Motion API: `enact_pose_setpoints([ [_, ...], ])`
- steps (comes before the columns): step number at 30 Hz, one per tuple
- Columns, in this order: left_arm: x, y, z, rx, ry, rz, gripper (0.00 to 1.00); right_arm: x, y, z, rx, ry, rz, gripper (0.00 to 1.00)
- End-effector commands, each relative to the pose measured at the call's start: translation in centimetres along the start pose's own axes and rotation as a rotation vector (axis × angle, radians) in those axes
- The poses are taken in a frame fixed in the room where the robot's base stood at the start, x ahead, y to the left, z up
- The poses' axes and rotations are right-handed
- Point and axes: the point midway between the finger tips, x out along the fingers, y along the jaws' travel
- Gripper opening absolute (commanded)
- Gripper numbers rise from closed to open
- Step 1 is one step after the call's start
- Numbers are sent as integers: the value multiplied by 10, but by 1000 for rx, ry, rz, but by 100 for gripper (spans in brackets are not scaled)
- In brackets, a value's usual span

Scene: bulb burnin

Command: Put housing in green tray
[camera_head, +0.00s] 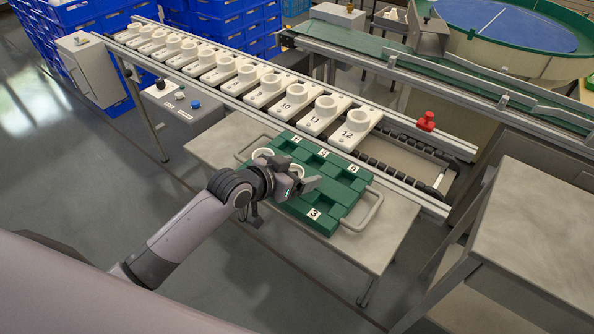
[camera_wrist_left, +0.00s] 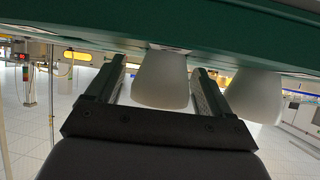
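The green tray (camera_head: 330,211) lies on the table, with compartments, number labels and a metal handle at each side. One white housing (camera_head: 262,154) sits in its back-left part. Another white housing (camera_head: 296,169) shows partly behind my left gripper (camera_head: 310,184), which is low over the tray. In the left wrist view, a white housing (camera_wrist_left: 160,82) stands between the two fingers of my left gripper (camera_wrist_left: 160,90), against the green tray (camera_wrist_left: 90,28). The fingers are apart, with a visible gap on the left side. A second housing (camera_wrist_left: 255,96) is outside the right finger. My right gripper is out of view.
A rail line (camera_head: 393,153) behind the tray carries a row of numbered white carriers with round cups. A red button (camera_head: 427,121) sits at its right end. A grey bench (camera_head: 530,215) stands at right. The table (camera_head: 385,238) is bare in front of the tray.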

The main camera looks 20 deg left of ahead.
Motion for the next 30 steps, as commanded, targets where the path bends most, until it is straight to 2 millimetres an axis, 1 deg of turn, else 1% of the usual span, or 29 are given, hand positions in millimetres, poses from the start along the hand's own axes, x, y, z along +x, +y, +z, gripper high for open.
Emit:
enact_pose_setpoints([
  [5, -2, 0, -3, 0, 1, 0, 81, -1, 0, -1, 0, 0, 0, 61],
  [8, -7, -1, -3, 0, 0, -1, 81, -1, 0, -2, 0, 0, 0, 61],
  [10, -15, -1, -3, 0, 1, -1, 81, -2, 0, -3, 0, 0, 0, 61],
  [14, -34, 0, -3, 2, 0, -1, 81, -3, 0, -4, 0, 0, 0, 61],
  [24, -89, 0, -3, 2, -1, -1, 81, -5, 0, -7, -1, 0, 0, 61],
  [30, -113, -1, -3, 1, -1, -1, 81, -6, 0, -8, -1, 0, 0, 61],
])
